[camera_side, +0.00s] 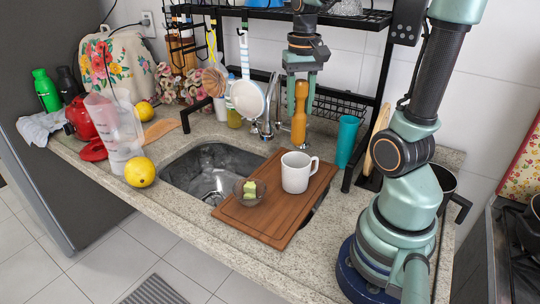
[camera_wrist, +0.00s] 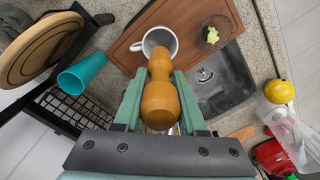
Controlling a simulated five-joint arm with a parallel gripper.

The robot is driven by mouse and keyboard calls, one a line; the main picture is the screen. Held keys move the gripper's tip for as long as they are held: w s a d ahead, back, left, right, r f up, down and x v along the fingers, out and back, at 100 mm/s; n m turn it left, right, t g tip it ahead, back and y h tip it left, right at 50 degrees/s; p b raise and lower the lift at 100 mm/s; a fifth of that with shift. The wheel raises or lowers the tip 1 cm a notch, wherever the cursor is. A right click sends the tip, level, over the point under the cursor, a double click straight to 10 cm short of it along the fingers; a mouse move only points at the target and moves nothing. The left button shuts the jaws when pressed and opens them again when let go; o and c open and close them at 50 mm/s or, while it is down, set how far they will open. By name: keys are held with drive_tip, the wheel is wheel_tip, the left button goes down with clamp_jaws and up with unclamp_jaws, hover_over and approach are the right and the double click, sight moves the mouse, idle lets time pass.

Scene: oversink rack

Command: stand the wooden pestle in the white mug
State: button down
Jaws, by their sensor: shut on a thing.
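The wooden pestle (camera_side: 299,115) hangs upright below my gripper (camera_side: 301,82), which is shut on its upper part. In the wrist view the pestle (camera_wrist: 160,95) lies between the two green fingers (camera_wrist: 158,88). The white mug (camera_side: 296,172) stands upright on the brown wooden board (camera_side: 262,222), its handle to the right. In the side view the pestle is above and behind the mug, clear of it. In the wrist view the pestle's far end overlaps the mug (camera_wrist: 149,45) and hides part of its opening.
A glass bowl (camera_side: 250,192) with yellow-green pieces sits on the board, left of the mug. A teal cup (camera_side: 347,141) stands to the right near the black rack (camera_side: 373,98). The sink (camera_side: 212,172) is left of the board. Lemons and a clear jug (camera_side: 118,135) are farther left.

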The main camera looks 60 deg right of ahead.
sight(298, 139)
drive_tip(key=shift+f, duration=4.95)
drive_tip(key=shift+c, duration=2)
unclamp_jaws()
wheel_tip(298, 139, up, 12)
drive_tip(key=shift+r, duration=0.1)
drive_tip(key=a+n+t, duration=0.5)
drive_tip(key=a+n, duration=0.4)
drive_tip(key=a, duration=0.6)
drive_tip(key=shift+w+f, duration=0.25)
drive_tip(key=shift+w, duration=0.2)
